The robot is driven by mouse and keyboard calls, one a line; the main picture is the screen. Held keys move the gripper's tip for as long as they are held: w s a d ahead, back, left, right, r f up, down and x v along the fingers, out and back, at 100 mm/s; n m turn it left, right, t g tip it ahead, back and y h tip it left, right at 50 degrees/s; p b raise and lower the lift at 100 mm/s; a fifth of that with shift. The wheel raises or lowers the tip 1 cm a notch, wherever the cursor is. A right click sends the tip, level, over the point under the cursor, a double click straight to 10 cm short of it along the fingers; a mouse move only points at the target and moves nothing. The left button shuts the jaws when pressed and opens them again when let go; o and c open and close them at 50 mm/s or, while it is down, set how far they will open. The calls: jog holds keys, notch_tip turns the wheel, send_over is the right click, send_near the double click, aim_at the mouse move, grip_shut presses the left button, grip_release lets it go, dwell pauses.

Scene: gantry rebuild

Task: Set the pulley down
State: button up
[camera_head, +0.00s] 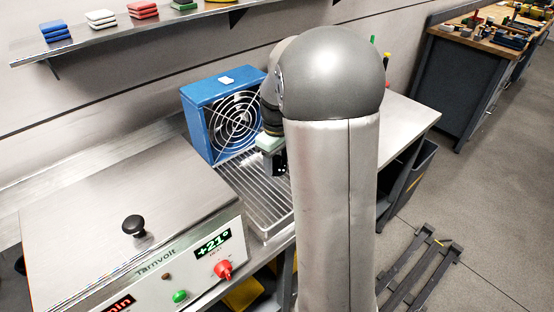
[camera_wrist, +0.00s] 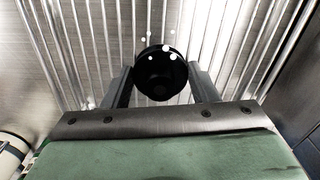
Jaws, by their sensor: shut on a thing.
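The pulley (camera_wrist: 161,75) is a dark, round piece, seen in the wrist view between the two fingers of my gripper (camera_wrist: 160,88). The fingers are shut on it from both sides. Behind it lies a rack of parallel metal bars (camera_wrist: 95,30); I cannot tell whether the pulley touches the bars.
The blue fan box (camera_head: 205,122) stands at the rack's back edge. A steel Tarnvolt unit (camera_head: 85,225) with a black-knobbed lid is at the left. Bare bench (camera_head: 408,118) lies to the right. A shelf (camera_head: 120,38) with coloured stacks runs above.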

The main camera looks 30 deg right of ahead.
aim_at(277, 158)
jog(key=shift+f, duration=0.1)
jog(key=o, duration=1.2)
jog(key=shift+o, duration=0.2)
notch_tip(277, 158, up, 12)
